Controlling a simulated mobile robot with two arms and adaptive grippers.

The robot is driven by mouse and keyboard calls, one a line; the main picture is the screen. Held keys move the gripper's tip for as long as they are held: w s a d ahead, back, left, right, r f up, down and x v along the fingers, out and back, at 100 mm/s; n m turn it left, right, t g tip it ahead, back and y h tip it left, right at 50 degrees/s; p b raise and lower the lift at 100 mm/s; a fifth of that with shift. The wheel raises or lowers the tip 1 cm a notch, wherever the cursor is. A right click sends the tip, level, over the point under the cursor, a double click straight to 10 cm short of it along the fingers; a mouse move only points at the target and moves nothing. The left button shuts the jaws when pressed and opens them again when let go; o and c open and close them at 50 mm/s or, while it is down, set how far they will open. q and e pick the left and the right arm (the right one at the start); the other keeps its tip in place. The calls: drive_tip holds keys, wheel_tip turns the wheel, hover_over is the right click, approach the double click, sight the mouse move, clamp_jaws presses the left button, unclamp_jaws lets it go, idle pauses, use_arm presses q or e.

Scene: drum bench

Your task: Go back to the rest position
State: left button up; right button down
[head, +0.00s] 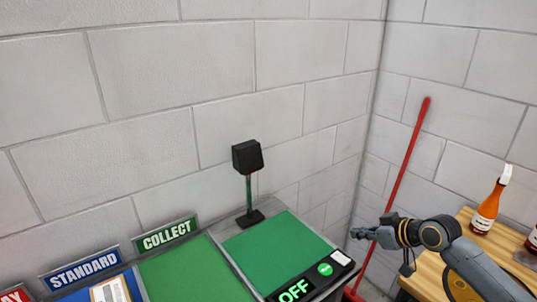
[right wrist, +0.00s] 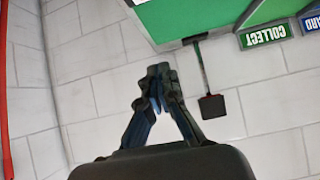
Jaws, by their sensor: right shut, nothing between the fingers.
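My right gripper (head: 362,233) reaches in from the lower right of the head view and hangs in the air at the right end of the green bench top (head: 265,250). In the right wrist view its fingers (right wrist: 157,75) are closed together with nothing between them. Behind them that view shows the block wall and, upside down, the bench edge. My left gripper is in neither view.
A black box on a post (head: 247,157) stands at the back of the bench. An OFF panel (head: 294,291) with a green button (head: 325,269) is at the front. A red pole (head: 404,175) leans in the corner. A wooden table (head: 462,221) holds an orange bottle (head: 487,208).

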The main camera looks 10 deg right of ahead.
drive_tip(key=s+a+f+n+g, duration=0.1)
drive_tip(key=s+a+f+g, duration=0.3)
drive_tip(key=s+a+f, duration=0.85)
drive_tip(key=s+a+f+m+g+h, duration=0.1)
drive_tip(key=s+a+m+h, duration=0.15)
drive_tip(key=s, duration=0.65)
drive_tip(key=s+a+m+g+h, duration=0.1)
drive_tip(key=s+a, duration=0.2)
drive_tip(key=s, duration=0.6)
wheel_tip(320, 180, down, 30)
drive_tip(key=s+g+b, duration=0.1)
drive_tip(key=b, duration=0.2)
drive_tip(key=s+d+f+g+b, duration=0.1)
drive_tip(key=s+d+f+b, duration=0.1)
drive_tip(key=s+f, duration=1.4)
drive_tip(key=shift+s+d+f+g, duration=0.25)
drive_tip(key=shift+d+f, duration=0.35)
drive_tip(key=shift+f, duration=0.3)
drive_tip(key=shift+n, duration=0.25)
